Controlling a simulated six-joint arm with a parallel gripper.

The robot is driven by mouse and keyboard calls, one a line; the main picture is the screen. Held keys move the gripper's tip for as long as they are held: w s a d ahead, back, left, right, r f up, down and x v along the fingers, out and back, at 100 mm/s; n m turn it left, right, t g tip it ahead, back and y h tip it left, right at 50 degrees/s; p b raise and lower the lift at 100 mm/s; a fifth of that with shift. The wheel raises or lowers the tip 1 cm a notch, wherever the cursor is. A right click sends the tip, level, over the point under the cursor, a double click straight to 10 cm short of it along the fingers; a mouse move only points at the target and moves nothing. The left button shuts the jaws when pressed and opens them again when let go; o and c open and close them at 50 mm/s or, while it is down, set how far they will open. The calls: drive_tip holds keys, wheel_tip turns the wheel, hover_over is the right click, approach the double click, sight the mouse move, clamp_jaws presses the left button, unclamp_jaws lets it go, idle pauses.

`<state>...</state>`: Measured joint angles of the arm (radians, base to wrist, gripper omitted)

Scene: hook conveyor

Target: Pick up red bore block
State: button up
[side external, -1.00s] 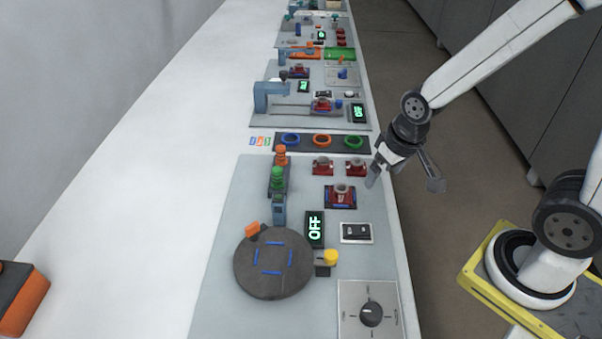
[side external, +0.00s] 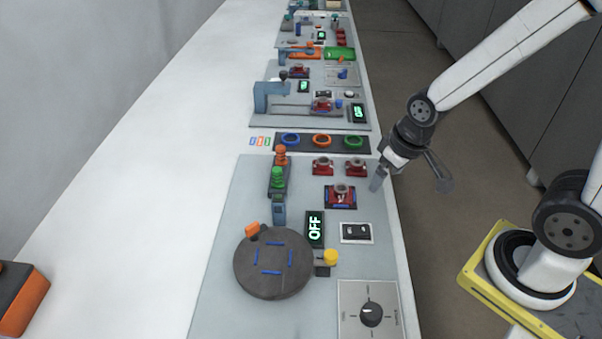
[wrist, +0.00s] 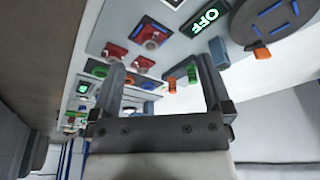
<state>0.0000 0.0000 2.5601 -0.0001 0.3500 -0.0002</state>
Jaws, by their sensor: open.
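Several red bore blocks with grey rings on top sit on the near grey panel. Two stand side by side at its far end, a left one (side external: 322,167) and a right one (side external: 356,168). A third (side external: 341,196) sits closer on a dark blue-edged pad. In the wrist view, red blocks (wrist: 150,36) show beyond my fingers at upper left. My gripper (side external: 377,180) is open and empty, above the panel's right edge, right of the blocks and apart from them. Its two spread fingers (wrist: 160,62) frame the wrist view.
A dark turntable (side external: 272,264), an OFF display (side external: 314,229), a switch (side external: 356,232) and a dial (side external: 371,313) occupy the near panel. Green and orange pegs (side external: 278,175) stand left. A ring tray (side external: 321,143) lies beyond.

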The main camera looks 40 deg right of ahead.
idle(0.3)
drive_tip(key=shift+c, duration=0.5)
drive_tip(key=w+d+f+n+g, duration=0.1)
drive_tip(key=w+d+f+n, duration=0.1)
drive_tip(key=w+n, duration=0.6)
drive_tip(key=w+d+f+n, duration=0.3)
drive_tip(key=w+f+n, duration=0.1)
drive_tip(key=w+n, duration=0.4)
drive_tip(key=w+d+f+n+g, duration=0.1)
drive_tip(key=w+d+f+n, duration=0.2)
drive_tip(key=w+n, duration=0.6)
drive_tip(key=shift+d+f+n+g, duration=0.2)
drive_tip(key=shift+n+g, duration=0.1)
drive_tip(key=shift+n, duration=0.7)
